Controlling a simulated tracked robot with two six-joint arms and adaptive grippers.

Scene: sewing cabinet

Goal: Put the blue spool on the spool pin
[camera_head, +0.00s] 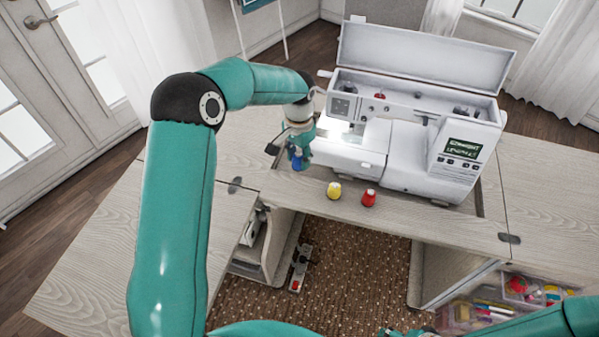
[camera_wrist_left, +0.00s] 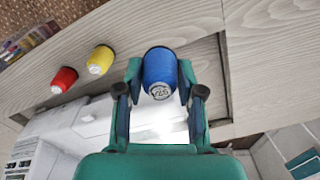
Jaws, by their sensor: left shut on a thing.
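The blue spool (camera_wrist_left: 161,72) is between the fingers of my left gripper (camera_wrist_left: 160,85), which is shut on it. In the head view the left gripper (camera_head: 298,160) is at the left front of the white sewing machine (camera_head: 400,150), with the blue spool (camera_head: 297,164) low between its fingers. I cannot tell whether the spool touches the table. The machine's top lid (camera_head: 425,58) is open. The spool pin is too small to tell apart in the open top. My right gripper does not show clearly; only part of that arm is at the bottom right.
A yellow spool (camera_head: 334,190) and a red spool (camera_head: 369,197) stand on the wooden table (camera_head: 440,225) in front of the machine. A drawer of sewing items (camera_head: 500,300) is open at the lower right. The raised lid stands behind the machine's open top.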

